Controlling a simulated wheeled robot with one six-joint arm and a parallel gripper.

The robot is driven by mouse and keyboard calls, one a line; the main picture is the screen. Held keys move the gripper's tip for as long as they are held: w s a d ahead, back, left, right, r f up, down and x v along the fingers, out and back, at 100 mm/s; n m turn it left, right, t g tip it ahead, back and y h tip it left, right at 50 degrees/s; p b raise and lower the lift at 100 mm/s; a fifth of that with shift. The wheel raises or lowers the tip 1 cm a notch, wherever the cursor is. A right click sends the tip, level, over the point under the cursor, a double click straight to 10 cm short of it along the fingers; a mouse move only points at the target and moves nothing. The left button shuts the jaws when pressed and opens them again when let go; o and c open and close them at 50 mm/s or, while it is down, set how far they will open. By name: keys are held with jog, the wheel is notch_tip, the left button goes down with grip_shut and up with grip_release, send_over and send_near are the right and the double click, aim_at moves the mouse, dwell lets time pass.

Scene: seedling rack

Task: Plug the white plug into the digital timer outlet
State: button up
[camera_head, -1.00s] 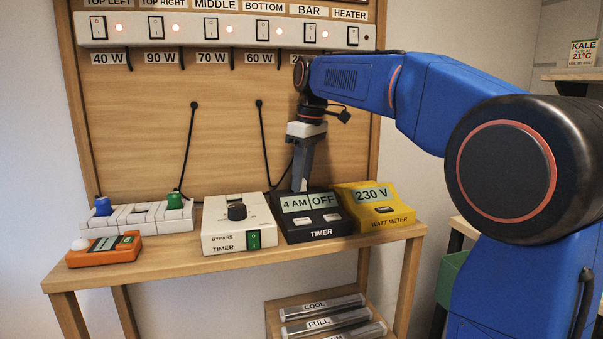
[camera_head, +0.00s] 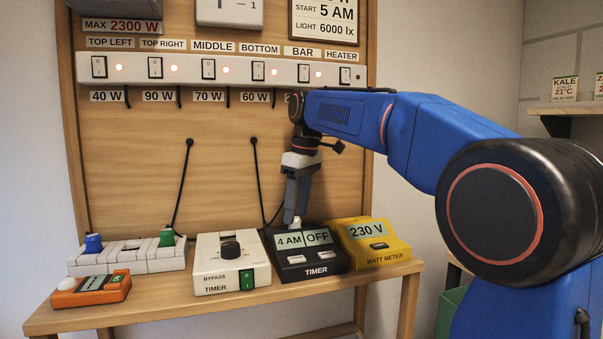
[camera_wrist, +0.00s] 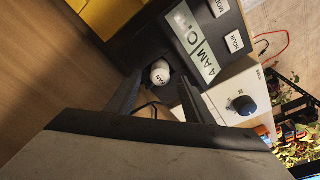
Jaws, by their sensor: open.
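The black digital timer (camera_head: 320,269) stands on the bench, reading 4 AM and OFF. The white plug (camera_wrist: 161,73) shows its round end marked FAN. It stands at the timer's outlet area, by the rear edge next to the display. Its prongs are hidden, so how deep it sits cannot be told. A dark cord (camera_wrist: 148,106) runs from it beneath my gripper. My gripper (camera_wrist: 160,86) is open, with one finger on each side of the plug and gaps visible. In the head view, my gripper (camera_head: 293,218) points down over the timer's rear, the plug's white tip showing by the fingers.
The yellow watt meter (camera_head: 373,245) is close on the right and the white bypass timer (camera_head: 217,273) close on the left. A white power strip (camera_head: 135,266) with blue and green plugs and an orange device (camera_head: 92,289) lie further left. Cords hang down the panel.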

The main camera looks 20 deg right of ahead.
notch_tip(320, 180, up, 16)
jog(key=s+d, duration=0.1)
jog(key=shift+s+d+f, duration=0.2)
jog(key=shift+s+d, duration=0.15)
jog(key=shift+s, duration=0.1)
